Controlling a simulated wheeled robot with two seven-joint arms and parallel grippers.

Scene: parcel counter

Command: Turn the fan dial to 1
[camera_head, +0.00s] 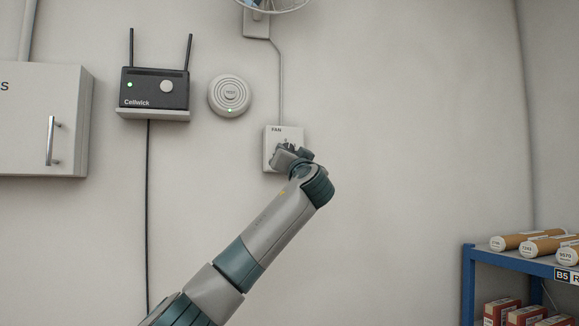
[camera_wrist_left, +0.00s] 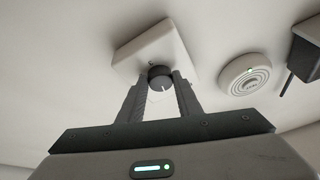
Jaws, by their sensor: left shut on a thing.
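The fan control box (camera_head: 270,134), white and marked FAN, is on the wall at the middle of the head view. It also shows in the left wrist view (camera_wrist_left: 148,46). Its dark round dial (camera_wrist_left: 160,77) has a pale pointer line and sits between the fingers of my left gripper (camera_wrist_left: 161,88), which is shut on it. In the head view my left gripper (camera_head: 287,153) and wrist cover the dial and most of the box's lower face. I cannot read the dial's numbers. My right gripper is not in view.
A round TEST alarm (camera_head: 230,95) and a black Cellwick router (camera_head: 154,88) are on the wall left of the box. A grey cabinet (camera_head: 40,120) hangs farther left. A blue shelf (camera_head: 510,262) with tubes stands at lower right. The wall right of the box is clear.

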